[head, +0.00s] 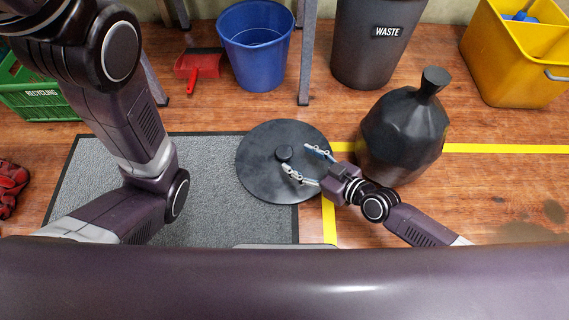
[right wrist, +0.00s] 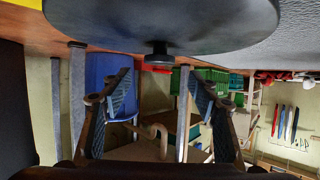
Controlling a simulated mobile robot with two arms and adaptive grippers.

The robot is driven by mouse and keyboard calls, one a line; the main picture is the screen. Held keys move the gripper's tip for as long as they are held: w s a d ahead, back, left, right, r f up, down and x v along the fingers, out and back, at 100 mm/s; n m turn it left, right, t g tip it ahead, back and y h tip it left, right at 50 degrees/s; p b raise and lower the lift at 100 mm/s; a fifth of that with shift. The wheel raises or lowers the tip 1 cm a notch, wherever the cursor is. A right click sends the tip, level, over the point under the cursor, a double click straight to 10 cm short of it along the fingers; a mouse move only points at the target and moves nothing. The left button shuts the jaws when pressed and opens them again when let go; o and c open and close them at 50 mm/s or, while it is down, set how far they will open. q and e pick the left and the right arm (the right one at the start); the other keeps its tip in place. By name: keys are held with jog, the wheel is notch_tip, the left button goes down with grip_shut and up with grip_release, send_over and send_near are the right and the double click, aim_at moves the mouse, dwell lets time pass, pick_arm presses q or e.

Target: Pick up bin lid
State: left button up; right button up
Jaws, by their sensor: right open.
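The bin lid (head: 262,182) is a dark round disc with a small knob (head: 284,152) at its centre. It lies over the edge of the grey mat and the wooden floor. My right gripper (head: 303,160) is open and empty, reaching over the lid's right part with its fingertips just short of the knob. In the right wrist view the lid (right wrist: 215,22) fills the top, and its knob (right wrist: 159,54) shows beyond and between the spread fingers (right wrist: 157,82). My left arm shows at the left, but its gripper is out of view.
A grey waste bin (head: 372,55) stands at the back, with a tied black bag (head: 403,140) right of the lid. A blue bucket (head: 257,62), red dustpan (head: 196,66), yellow mop bucket (head: 500,75) and green recycling crate (head: 35,100) stand around. The grey mat (head: 205,215) has free room.

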aim_at(286, 152)
jog(key=shift+w+a+f, duration=0.25)
jog(key=shift+a, duration=0.1)
jog(key=b+x, duration=0.2)
jog(key=x, duration=0.1)
jog(key=b+x, duration=0.1)
jog(key=x, duration=0.2)
jog(key=shift+s+d+f+b, duration=0.1)
jog(key=shift+d+f+b, duration=0.1)
jog(key=shift+f+b, duration=0.15)
jog(key=shift+w+a, duration=0.3)
jog(key=shift+w, duration=0.05)
jog(key=shift+r, duration=0.1)
grip_shut()
